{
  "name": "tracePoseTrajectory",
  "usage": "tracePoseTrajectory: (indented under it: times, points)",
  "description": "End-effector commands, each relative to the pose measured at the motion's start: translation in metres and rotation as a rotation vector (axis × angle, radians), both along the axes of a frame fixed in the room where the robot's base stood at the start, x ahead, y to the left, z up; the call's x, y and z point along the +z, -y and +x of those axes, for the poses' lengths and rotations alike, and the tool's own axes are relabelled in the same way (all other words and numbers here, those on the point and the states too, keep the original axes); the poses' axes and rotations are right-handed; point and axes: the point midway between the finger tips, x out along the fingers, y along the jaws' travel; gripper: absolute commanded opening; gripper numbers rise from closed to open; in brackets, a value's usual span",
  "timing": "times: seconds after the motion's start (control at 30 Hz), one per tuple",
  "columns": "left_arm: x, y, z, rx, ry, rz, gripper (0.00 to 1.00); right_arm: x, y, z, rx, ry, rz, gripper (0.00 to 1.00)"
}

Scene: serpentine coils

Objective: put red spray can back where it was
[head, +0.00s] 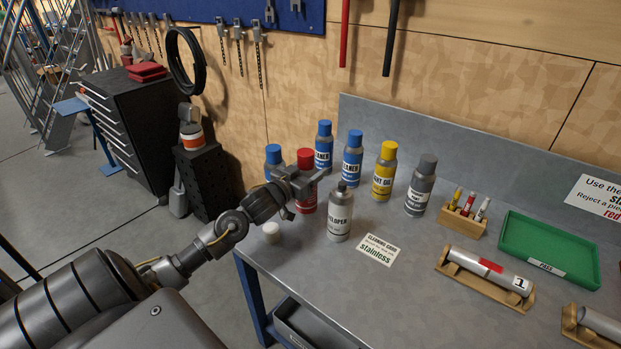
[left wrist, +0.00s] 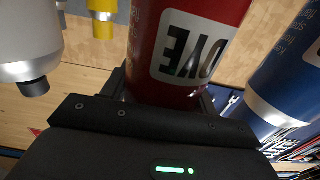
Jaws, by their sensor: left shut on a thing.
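The red spray can (head: 306,203) stands upright at the left end of the workbench, among the other cans. My left gripper (head: 308,184) is shut around its body, reaching in from the left. In the left wrist view the red can (left wrist: 188,45) fills the space between the fingers (left wrist: 160,98), its white "DYE" label upside down there. Its base is partly hidden, and I cannot tell whether it touches the bench. My right gripper is not in view.
The silver developer can (head: 340,215) stands close at right, a white cap (head: 271,232) at left. Blue-capped cans (head: 352,160) stand behind, one beside my gripper. A yellow can (head: 384,172), grey can (head: 420,188) and "stainless" card (head: 379,250) are farther right.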

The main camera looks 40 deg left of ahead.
Motion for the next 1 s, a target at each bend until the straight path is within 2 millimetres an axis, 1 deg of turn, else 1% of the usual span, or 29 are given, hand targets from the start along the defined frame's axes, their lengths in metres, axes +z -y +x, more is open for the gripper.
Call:
tracePoseTrajectory:
  times: [0.1,0.2,0.57,0.6,0.77,1.0]
  points:
    - [-0.017,0.0,0.0,0.001,-0.002,-0.003,0.0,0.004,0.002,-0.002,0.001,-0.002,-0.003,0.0]
    - [-0.024,0.0,0.0,0.0,0.001,-0.001,0.0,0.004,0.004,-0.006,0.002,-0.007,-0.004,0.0]
    - [-0.028,0.0,0.0,0.0,0.001,-0.001,0.0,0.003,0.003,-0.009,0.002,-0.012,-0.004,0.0]
    - [-0.03,0.001,0.0,-0.001,-0.002,-0.001,0.6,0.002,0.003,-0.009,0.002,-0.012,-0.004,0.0]
    - [-0.03,0.001,0.0,-0.001,-0.002,0.0,0.81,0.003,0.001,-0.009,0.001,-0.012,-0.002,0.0]
    - [-0.029,0.001,0.0,-0.001,-0.001,0.0,0.81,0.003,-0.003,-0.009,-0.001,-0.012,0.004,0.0]
